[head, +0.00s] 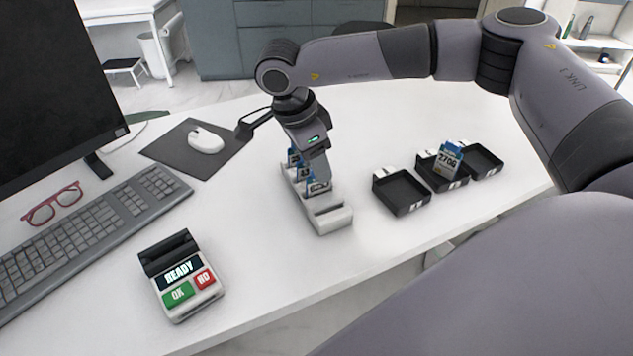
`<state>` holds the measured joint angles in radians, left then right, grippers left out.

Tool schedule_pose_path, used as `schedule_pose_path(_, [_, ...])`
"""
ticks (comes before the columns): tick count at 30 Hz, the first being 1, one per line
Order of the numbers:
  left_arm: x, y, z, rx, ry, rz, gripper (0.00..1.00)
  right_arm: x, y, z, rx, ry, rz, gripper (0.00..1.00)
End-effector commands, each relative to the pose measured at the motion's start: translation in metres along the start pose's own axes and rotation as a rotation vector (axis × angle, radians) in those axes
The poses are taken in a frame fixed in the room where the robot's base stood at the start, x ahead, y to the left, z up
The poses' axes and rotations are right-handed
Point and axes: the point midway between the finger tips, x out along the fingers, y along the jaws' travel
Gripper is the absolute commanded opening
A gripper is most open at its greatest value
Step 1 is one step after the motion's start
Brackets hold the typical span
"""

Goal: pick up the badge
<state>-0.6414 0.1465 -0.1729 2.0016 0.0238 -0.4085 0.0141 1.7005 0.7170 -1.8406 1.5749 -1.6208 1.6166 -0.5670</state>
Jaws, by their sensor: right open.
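A white badge rack (329,217) stands on the desk with several blue-and-white badges in its slots. The front badge (318,188) is partly covered by my right gripper (319,184), which reaches down over the rack with open jaws. I cannot tell whether the fingers touch a badge. Another blue-and-white badge (449,158), marked with a number like 2706, stands tilted in the middle black tray (434,183). My left gripper is not in view.
Two more black trays, the left tray (402,192) and the right tray (485,160), flank the middle one. A reader marked READY (181,275), keyboard (84,235), red glasses (52,203), monitor (50,90) and mouse (206,140) occupy the left. The desk in front of the rack is clear.

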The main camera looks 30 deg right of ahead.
Motion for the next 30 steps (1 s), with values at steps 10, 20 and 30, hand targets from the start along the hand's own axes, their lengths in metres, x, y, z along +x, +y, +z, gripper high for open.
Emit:
schedule_pose_path(10, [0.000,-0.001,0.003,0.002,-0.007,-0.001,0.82,0.045,-0.004,-0.004,0.000,-0.002,0.002,0.48])
schedule_pose_path(20, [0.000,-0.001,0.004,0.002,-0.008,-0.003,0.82,0.047,-0.004,-0.004,0.000,-0.002,0.001,0.22])
schedule_pose_path(30, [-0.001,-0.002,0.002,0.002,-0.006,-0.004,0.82,0.046,-0.004,-0.003,0.000,-0.002,0.001,0.00])
